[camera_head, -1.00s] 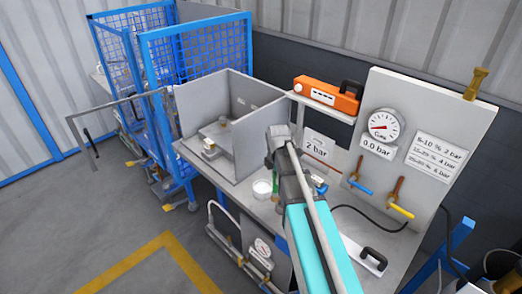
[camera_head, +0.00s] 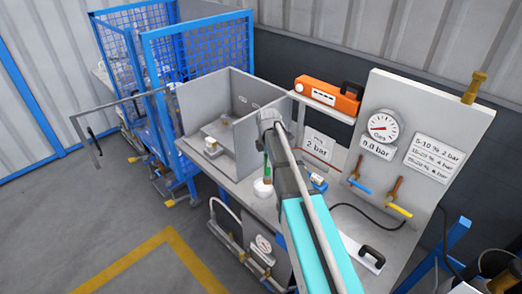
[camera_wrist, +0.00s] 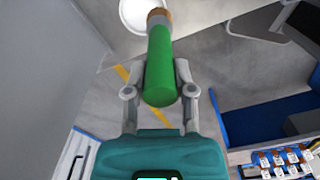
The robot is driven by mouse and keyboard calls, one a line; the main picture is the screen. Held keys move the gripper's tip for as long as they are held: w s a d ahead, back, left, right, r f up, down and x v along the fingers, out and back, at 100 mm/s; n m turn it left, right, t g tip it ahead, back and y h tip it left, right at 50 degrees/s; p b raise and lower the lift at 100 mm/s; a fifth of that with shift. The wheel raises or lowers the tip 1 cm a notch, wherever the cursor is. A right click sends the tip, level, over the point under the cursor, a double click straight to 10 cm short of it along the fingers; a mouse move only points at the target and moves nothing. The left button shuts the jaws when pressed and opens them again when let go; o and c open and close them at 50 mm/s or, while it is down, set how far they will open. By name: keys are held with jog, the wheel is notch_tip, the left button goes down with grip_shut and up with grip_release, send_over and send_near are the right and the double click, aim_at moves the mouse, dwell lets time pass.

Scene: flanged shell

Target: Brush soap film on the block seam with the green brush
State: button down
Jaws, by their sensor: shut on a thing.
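The green brush (camera_wrist: 160,68) is between my gripper's fingers (camera_wrist: 159,92), its brown end pointing away from my palm. In the wrist view that end overlaps the edge of a white bowl (camera_wrist: 138,12). In the head view the green brush (camera_head: 267,167) hangs roughly upright below my wrist, its lower end at the white bowl (camera_head: 261,190) on the bench. I cannot tell whether it touches the soap. My fingers are mostly hidden there by the arm. A grey block (camera_head: 218,131) lies in the walled booth to the left; its seam is not clear.
Grey booth walls (camera_head: 195,108) stand left of my arm. An orange case (camera_head: 326,94) sits on a shelf. A blue mesh cage (camera_head: 200,52) is behind. The floor at front left is clear.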

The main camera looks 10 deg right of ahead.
jog(key=w, duration=0.1)
jog(key=w+a+r, duration=0.1)
jog(key=shift+w+r+p, duration=0.15)
jog(key=shift+w+p, duration=0.15)
jog(key=shift+p, duration=0.05)
notch_tip(320, 180, down, 6)
jog(key=b, duration=0.6)
dwell(0.3)
jog(key=shift+f+b, duration=0.5)
jog(key=shift+f, duration=0.05)
dwell(1.5)
jog(key=shift+r, duration=0.15)
dwell(0.4)
notch_tip(320, 180, up, 7)
jog(key=p, duration=0.7)
dwell(0.4)
dwell(0.5)
